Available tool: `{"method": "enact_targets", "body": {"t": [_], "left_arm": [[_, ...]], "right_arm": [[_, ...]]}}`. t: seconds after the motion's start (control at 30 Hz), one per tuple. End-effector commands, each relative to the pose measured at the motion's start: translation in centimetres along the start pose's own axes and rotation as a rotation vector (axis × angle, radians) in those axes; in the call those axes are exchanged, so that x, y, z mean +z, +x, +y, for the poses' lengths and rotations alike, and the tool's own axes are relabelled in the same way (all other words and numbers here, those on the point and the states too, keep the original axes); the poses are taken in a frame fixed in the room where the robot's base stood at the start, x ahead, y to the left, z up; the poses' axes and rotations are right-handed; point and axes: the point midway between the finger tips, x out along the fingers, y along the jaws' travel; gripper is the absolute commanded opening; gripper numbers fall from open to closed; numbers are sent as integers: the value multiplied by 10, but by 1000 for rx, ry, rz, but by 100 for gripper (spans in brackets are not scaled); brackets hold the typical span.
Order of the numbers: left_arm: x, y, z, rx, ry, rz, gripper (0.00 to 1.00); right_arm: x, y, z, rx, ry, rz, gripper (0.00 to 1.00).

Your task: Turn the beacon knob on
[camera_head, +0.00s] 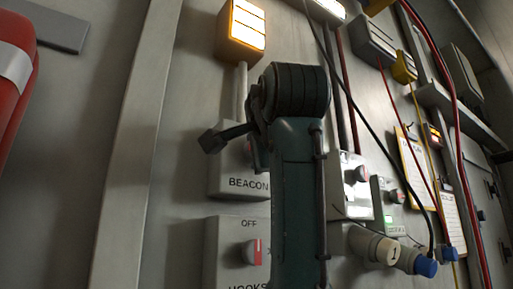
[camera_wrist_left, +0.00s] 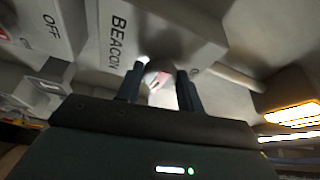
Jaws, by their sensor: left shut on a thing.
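The grey beacon box (camera_head: 228,183), labelled BEACON, is fixed to the wall and partly hidden behind my left arm in the head view. It also shows in the left wrist view (camera_wrist_left: 165,28). Its round knob (camera_wrist_left: 158,77), pale with a red part, sits between the two fingers of my left gripper (camera_wrist_left: 160,80), which is shut on it. In the head view my left wrist and gripper (camera_head: 250,138) cover most of the knob, so its pointing direction is hard to tell. A conduit runs up from the box to an amber lamp (camera_head: 241,30), which is lit.
More boxes, red knobs, cables and clipboards (camera_head: 416,170) fill the wall at right. A red cylinder (camera_head: 14,75) hangs at far left.

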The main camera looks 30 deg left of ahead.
Motion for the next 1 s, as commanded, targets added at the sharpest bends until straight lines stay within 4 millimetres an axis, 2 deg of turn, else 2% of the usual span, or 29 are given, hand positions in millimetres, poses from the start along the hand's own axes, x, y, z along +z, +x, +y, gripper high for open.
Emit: {"method": "enact_targets", "body": {"t": [0.37, 0.4, 0.6, 0.87, 1.0], "left_arm": [[0, 0, 0, 1, 6, 0, 15], [0, 0, 0, 1, 6, 0, 41], [0, 0, 0, 1, 5, 0, 57], [0, 0, 0, 1, 4, 0, 59], [0, -10, 1, 0, 4, 1, 59]], "right_arm": [[-2, 1, 1, 1, -2, 5, 36], [-2, 1, 1, 1, -2, 5, 36], [-2, 1, 1, 1, -2, 5, 36], [-2, 1, 1, 1, -2, 4, 36], [2, 4, 1, 1, -2, 4, 36]]}}
